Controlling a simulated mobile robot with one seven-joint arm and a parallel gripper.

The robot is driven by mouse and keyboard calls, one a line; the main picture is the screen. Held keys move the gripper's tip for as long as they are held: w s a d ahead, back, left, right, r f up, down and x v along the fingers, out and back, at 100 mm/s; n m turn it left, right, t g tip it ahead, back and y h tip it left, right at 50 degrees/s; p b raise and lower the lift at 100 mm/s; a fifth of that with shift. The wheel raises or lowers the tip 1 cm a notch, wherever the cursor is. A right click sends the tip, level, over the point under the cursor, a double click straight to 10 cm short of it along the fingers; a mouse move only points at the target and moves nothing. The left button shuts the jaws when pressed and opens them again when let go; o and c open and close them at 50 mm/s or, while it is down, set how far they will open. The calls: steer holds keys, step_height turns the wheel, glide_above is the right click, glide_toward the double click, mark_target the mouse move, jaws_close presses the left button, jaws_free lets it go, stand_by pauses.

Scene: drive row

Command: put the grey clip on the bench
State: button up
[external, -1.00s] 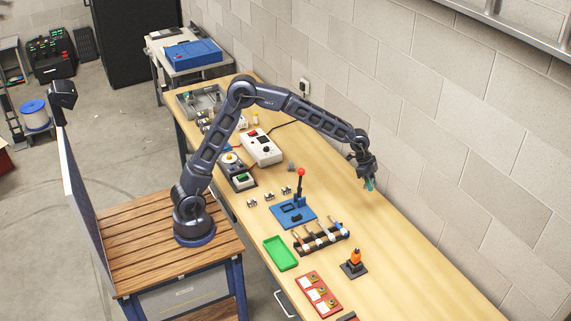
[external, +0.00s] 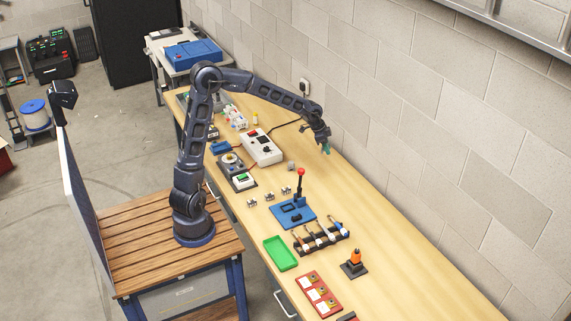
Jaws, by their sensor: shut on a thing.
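My gripper (external: 323,146) is above the far side of the bench (external: 420,247), toward the wall, pointing down. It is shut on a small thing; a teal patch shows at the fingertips. The held thing is too small and too covered by the fingers for me to tell its shape or whether it is the grey clip. A small grey piece (external: 291,166) stands on the bench, below and left of the gripper and apart from it. Several small grey and dark pieces (external: 269,197) sit in a row nearer the bench's front edge.
A blue base with a red-knobbed lever (external: 300,187), a rack of cables (external: 321,237), a green tray (external: 281,253), an orange-topped tool (external: 355,260) and a white box (external: 262,147) stand on the bench. The bench's right side along the wall (external: 440,130) is clear.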

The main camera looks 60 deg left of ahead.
steer(key=s+a+f+n+y, duration=0.1)
steer(key=s+a+n, duration=0.1)
steer(key=s+a, duration=0.45)
steer(key=s+a+f+n, duration=0.1)
steer(key=s+a+n, duration=0.15)
steer(key=a, duration=0.75)
steer(key=n+y, duration=0.1)
steer(key=n, duration=0.1)
glide_above(269, 174)
steer(key=s, duration=0.1)
step_height(269, 174, down, 3)
steer(key=shift+t, duration=0.4)
steer(key=shift+s+d+f, duration=0.1)
steer(key=shift+f, duration=4.85)
steer(key=shift+s+d+f, duration=0.1)
steer(key=shift+f, duration=4.8)
steer(key=shift+f, duration=0.1)
steer(key=o, duration=1)
steer(key=shift+d+v, duration=0.2)
steer(key=shift+v, duration=5.8)
